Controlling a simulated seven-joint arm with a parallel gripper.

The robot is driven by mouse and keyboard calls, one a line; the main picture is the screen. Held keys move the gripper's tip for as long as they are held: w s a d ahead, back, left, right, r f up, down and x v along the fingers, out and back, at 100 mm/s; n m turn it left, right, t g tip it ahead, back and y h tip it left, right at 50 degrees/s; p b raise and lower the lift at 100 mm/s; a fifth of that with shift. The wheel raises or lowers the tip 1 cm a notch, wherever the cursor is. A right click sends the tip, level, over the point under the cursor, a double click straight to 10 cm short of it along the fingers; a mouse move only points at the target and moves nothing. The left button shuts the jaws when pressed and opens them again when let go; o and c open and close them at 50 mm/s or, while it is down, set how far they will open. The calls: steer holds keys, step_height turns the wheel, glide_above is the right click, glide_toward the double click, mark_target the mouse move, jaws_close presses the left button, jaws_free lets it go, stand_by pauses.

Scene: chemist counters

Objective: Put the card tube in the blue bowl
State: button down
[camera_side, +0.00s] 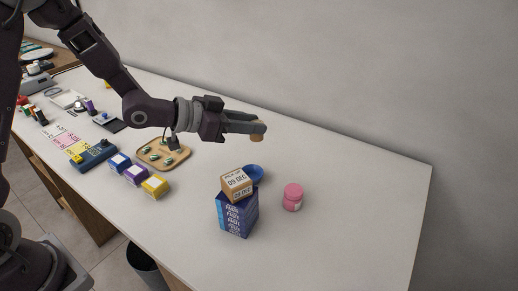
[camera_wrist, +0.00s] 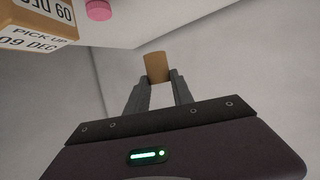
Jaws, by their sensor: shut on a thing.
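My gripper (camera_side: 256,128) is shut on the card tube (camera_side: 257,136), a short tan cylinder, and holds it in the air above the counter. In the wrist view the card tube (camera_wrist: 157,67) sits between the fingertips of my gripper (camera_wrist: 158,82). The blue bowl (camera_side: 254,174) stands on the counter, below the tube in the side view. It is partly hidden behind a cardboard box on a blue carton. The bowl does not show in the wrist view.
The cardboard box (camera_side: 236,184), also in the wrist view (camera_wrist: 40,22), rests on the blue carton (camera_side: 237,215). A pink jar (camera_side: 292,197) stands right of the bowl. A wooden tray (camera_side: 163,153) and several small boxes lie left. The counter's right end (camera_side: 370,215) is clear.

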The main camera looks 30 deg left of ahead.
mark_target(247, 167)
steer(key=shift+n+t+y, duration=0.4)
steer(key=shift+n+y, duration=0.2)
steer(key=shift+y, duration=0.1)
steer(key=a+f, duration=0.1)
steer(key=f, duration=0.4)
steer(key=w+f, duration=0.1)
steer(key=f, duration=0.4)
steer(key=a+f, duration=0.1)
steer(key=f, duration=0.5)
steer(key=shift+w+a, duration=0.35)
steer(key=shift+w, duration=0.05)
steer(key=c, duration=1)
jaws_free()
steer(key=shift+r, duration=0.15)
step_height(247, 167, up, 7)
steer(key=shift+f, duration=0.1)
